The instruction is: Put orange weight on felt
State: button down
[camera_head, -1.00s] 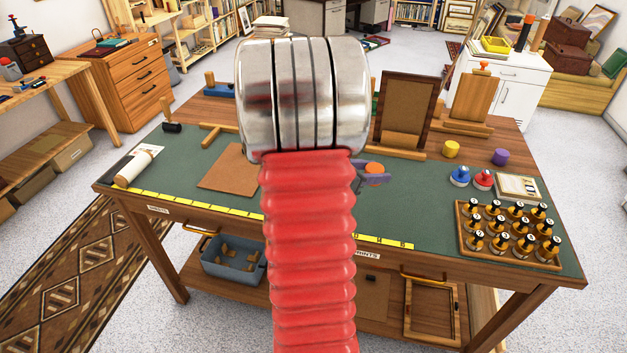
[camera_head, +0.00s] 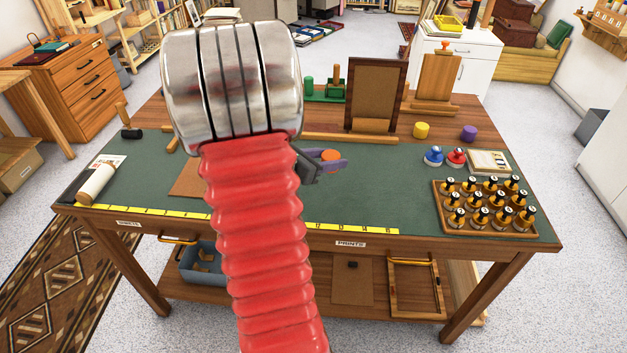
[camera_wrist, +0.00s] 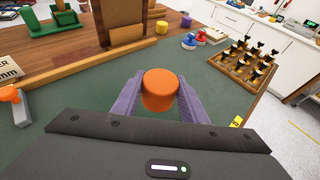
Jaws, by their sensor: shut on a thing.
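The orange weight (camera_wrist: 160,89) is a short cylinder held between the two purple fingers of my gripper (camera_wrist: 156,98) in the wrist view. In the head view the orange weight (camera_head: 330,155) shows at the tip of my gripper (camera_head: 332,162), just right of my red arm. The green felt (camera_head: 365,195) covers the front of the worktable, and the weight is over it. The felt (camera_wrist: 205,75) also shows around the weight in the wrist view. I cannot tell how high above the felt the weight is.
A yellow cylinder (camera_head: 421,130) and a purple cylinder (camera_head: 469,133) stand at the back. Blue (camera_head: 433,156) and red (camera_head: 456,157) knobbed items sit right, behind a tray of bottles (camera_head: 440,222). An upright frame (camera_head: 376,92) stands behind.

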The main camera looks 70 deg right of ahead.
send_over(328, 192)
jog(key=shift+s+d+f, duration=0.1)
jog(key=shift+d+f, duration=0.05)
jog(key=shift+f, duration=2.35)
jog(key=shift+f, duration=0.1)
jog(key=shift+f, duration=2)
jog(key=c, duration=1.1)
grip_release()
jog(key=shift+f, duration=0.1)
jog(key=v, duration=1.2)
